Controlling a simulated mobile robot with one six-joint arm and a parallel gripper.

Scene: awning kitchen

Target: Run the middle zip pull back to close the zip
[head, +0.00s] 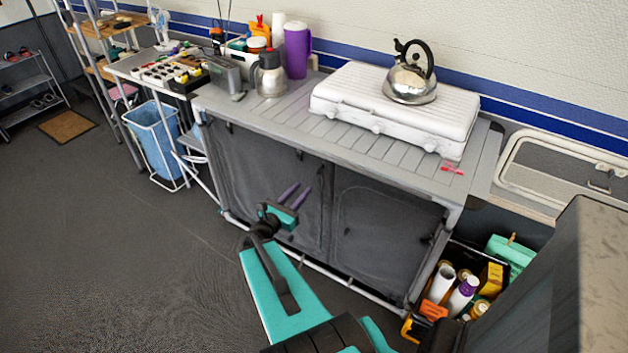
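The grey fabric cupboard (262,160) stands under the slatted worktop, with two dark front panels. A small dark tab, which looks like a zip pull (299,154), shows near the top of the left panel, right of its middle. Another small dark tab (230,127) is at that panel's upper left, and one (426,240) is low on the right panel. The zip's line is too fine to follow. My gripper (303,187) has two purple fingers apart with nothing seen between them. It is in front of the left panel, below the upper tab in the picture.
The worktop carries a white stove (395,112) with a steel kettle (409,82), a purple jug (297,50) and a steel pot (269,75). A crate of bottles (468,285) stands at the lower right. A blue bin (153,137) is left. The floor in front is clear.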

